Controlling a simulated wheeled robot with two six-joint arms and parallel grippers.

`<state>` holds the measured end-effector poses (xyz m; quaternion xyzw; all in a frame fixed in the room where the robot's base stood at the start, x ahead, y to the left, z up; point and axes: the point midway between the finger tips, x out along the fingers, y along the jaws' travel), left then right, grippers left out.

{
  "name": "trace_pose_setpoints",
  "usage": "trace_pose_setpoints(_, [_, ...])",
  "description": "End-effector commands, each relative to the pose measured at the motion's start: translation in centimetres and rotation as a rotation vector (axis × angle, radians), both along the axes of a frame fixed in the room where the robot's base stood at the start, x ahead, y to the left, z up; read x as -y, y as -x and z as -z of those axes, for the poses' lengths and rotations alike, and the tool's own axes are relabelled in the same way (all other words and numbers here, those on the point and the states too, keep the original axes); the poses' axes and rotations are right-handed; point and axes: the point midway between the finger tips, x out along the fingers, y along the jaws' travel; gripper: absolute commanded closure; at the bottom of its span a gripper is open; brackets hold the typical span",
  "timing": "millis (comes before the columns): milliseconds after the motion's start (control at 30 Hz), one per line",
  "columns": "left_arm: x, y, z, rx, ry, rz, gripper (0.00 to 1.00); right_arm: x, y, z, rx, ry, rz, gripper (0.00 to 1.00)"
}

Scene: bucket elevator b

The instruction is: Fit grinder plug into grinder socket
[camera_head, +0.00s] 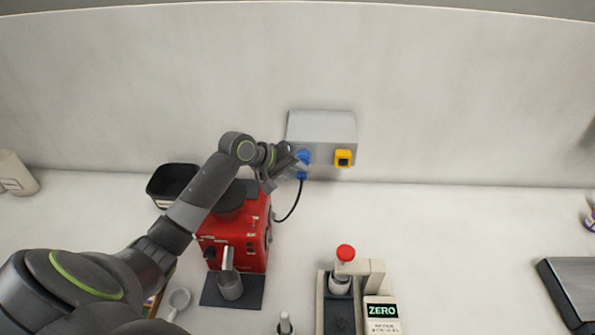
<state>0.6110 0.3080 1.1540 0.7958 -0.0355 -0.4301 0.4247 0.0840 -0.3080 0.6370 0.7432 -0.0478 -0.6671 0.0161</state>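The red grinder (240,240) stands on the counter left of centre, and its black cable (291,209) runs up to the blue grinder plug (302,174). My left gripper (297,162) is at the front of the grey wall box, with its fingers across the blue plug and shut on it. A blue socket (304,155) is on the left of the box front, largely covered by my fingers and the plug. The plug is right at this socket; I cannot tell how deep it sits. My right gripper is not in view.
The grey box (321,128) also carries a yellow socket (343,158) to the right. A black bin (173,184) stands left of the grinder. A cream device with a red knob (346,253) and a ZERO box (382,314) stand in front.

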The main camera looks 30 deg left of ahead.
Motion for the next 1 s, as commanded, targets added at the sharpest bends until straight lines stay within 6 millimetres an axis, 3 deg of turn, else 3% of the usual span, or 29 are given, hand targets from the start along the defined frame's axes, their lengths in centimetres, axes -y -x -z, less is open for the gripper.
trace_pose_setpoints(33, [-0.1, -0.1, -0.2, 0.006, -0.002, -0.001, 0.77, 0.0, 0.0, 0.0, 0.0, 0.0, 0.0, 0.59])
trace_pose_setpoints(200, [0.0, -0.1, -0.2, 0.005, -0.002, 0.0, 0.57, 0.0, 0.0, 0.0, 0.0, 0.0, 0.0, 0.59])
trace_pose_setpoints(567, [-0.3, 0.2, -0.4, 0.006, -0.003, -0.001, 0.57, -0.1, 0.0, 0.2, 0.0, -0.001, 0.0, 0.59])
trace_pose_setpoints(1000, [-3.1, 4.2, -4.3, 0.005, -0.008, -0.002, 0.57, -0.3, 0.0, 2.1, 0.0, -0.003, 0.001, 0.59])
